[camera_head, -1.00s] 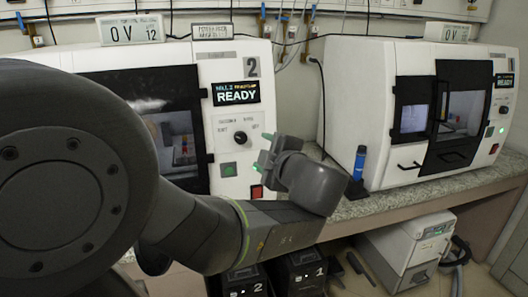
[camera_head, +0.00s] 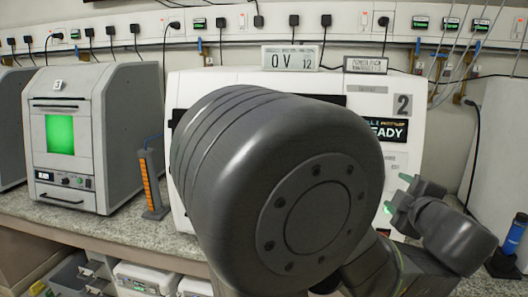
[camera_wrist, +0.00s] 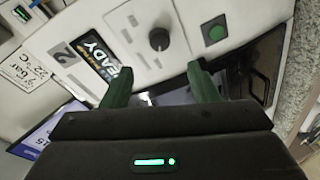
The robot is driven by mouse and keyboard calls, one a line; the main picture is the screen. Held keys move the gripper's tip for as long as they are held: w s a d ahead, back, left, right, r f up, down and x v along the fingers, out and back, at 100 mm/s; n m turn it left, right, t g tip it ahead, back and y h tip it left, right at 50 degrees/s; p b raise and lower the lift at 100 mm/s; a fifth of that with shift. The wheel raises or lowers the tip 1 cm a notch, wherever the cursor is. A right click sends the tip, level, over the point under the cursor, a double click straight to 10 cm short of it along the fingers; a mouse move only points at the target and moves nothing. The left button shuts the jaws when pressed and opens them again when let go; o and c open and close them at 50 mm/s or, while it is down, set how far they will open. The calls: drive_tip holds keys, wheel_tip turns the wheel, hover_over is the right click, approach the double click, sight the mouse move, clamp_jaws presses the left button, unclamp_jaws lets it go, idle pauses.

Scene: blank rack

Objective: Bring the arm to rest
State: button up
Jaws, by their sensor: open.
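My gripper (camera_wrist: 160,88) is open and empty in the wrist view, its two green fingers apart. Behind them is the front panel of machine 2 (camera_wrist: 180,20), with a dark knob and a green button. In the head view my gripper (camera_head: 398,194) is small, at the right, in front of the same white machine (camera_head: 425,110). My arm's large dark joint fills the middle of the head view and hides most of that machine's front. Whether the fingers touch the panel I cannot tell.
A grey machine with a lit green window (camera_head: 75,140) stands on the speckled counter (camera_head: 100,225) at left. An orange-marked rack (camera_head: 151,183) stands beside it. A blue bottle (camera_head: 512,236) is near the right edge. White boxes (camera_head: 145,278) sit below the counter.

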drive_tip(key=w+f+b, duration=0.1)
drive_tip(key=w+f, duration=0.1)
drive_tip(key=w, duration=0.8)
drive_tip(key=shift+w+d, duration=0.2)
drive_tip(key=shift+d, duration=0.2)
drive_tip(key=shift+s, duration=0.1)
drive_tip(key=s+a+r+p, duration=0.1)
drive_tip(key=s+r, duration=0.2)
drive_tip(key=s, duration=1)
drive_tip(key=w+f+m+t+h+b, duration=0.1)
drive_tip(key=w+f+m+h+b, duration=0.1)
drive_tip(key=w+m, duration=1.1)
drive_tip(key=shift+d+f+m+t, duration=0.4)
drive_tip(key=shift+f+m, duration=0.3)
drive_tip(key=shift+m, duration=1.2)
